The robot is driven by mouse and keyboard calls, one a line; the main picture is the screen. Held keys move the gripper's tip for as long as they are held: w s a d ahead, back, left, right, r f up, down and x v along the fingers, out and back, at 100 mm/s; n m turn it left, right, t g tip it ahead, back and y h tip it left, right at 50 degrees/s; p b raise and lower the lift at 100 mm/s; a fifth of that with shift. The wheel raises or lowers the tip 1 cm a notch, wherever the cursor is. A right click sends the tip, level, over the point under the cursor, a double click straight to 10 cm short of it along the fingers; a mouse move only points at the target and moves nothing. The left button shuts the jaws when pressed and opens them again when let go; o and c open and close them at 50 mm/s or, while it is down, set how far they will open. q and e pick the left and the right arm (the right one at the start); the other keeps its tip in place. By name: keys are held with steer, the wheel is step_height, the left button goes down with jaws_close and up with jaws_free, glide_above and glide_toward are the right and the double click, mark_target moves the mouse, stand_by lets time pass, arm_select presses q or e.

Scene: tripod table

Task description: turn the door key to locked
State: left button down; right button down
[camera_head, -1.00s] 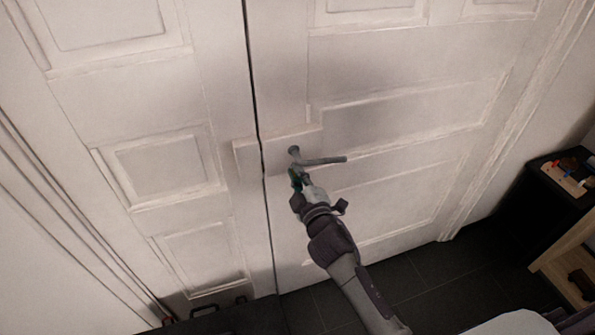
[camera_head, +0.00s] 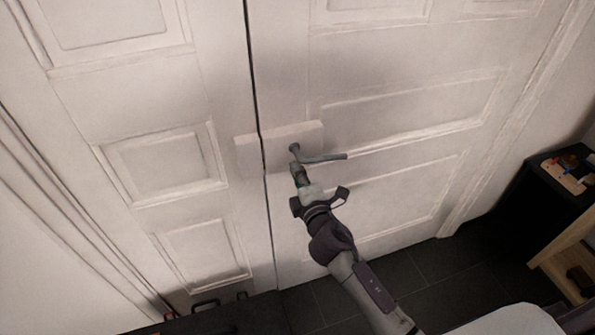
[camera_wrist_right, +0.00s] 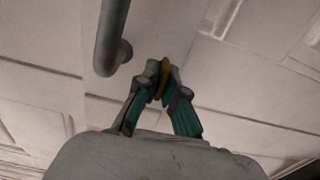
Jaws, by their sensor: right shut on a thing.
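The white door (camera_head: 400,170) fills much of the head view, with a dark grey lever handle (camera_head: 322,158) pointing right from its left edge. In the right wrist view the handle (camera_wrist_right: 112,38) is at upper left, apart from the fingers. My right gripper (camera_head: 297,172) is just below the handle's base. In the right wrist view the gripper (camera_wrist_right: 160,82) is shut on a brass-coloured key (camera_wrist_right: 164,76), with only its edge showing between the fingertips. The keyhole is hidden behind the fingers. My left gripper is not in view.
A second white door panel (camera_head: 110,190) stands left of the dark vertical gap. A dark cabinet (camera_head: 553,185) with small things on top stands at the right. Dark tiled floor (camera_head: 440,265) lies below the door.

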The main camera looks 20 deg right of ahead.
stand_by(0.3)
steer(key=c, duration=1.3)
jaws_free()
steer(key=s, duration=1.2)
steer(key=shift+d, duration=0.2)
